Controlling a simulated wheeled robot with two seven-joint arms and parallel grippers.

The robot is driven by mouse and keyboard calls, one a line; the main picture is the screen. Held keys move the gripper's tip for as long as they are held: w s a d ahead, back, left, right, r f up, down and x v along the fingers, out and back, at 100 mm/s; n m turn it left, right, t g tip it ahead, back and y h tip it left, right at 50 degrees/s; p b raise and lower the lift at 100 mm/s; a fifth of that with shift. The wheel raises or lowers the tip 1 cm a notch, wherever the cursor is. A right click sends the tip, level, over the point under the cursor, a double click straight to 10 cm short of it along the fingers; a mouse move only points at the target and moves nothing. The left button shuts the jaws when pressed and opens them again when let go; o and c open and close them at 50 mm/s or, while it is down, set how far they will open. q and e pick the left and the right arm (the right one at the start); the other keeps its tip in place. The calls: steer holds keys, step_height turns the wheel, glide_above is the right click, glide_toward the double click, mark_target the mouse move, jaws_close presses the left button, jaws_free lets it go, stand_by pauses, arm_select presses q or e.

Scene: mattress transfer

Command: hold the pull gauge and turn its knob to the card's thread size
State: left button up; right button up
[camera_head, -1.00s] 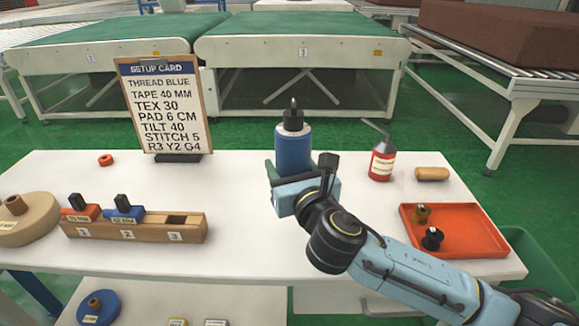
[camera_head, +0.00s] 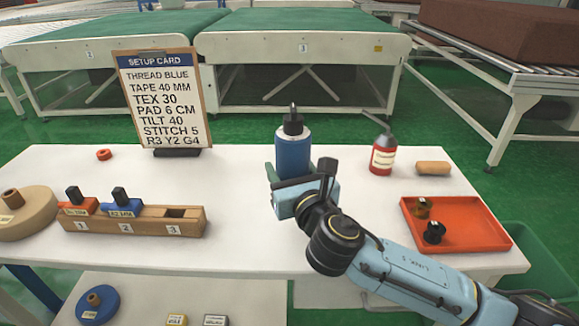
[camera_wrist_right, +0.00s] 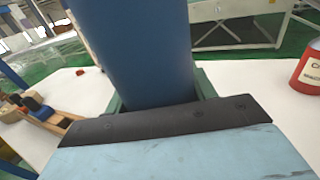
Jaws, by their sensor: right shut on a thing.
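The setup card (camera_head: 161,100) stands upright at the back left and reads "TEX 30", along with "THREAD BLUE". The marks on the knob's scale are too small to read. My left gripper is not in view.
On the white table (camera_head: 240,240), a wooden rack (camera_head: 150,224) holds an orange and a blue block, with slot 3 empty. A tan roll (camera_head: 30,205) is at left. A red bottle (camera_head: 382,160) and an orange tray (camera_head: 475,233) holding two small spools are at right.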

steer(key=shift+f, duration=0.2)
steer(key=shift+f+b, duration=0.85)
steer(key=shift+f, duration=0.55)
steer(key=shift+f+b, duration=0.4)
steer(key=shift+f, duration=0.3)
steer(key=shift+f+b, duration=0.7)
steer(key=shift+f, duration=0.6)
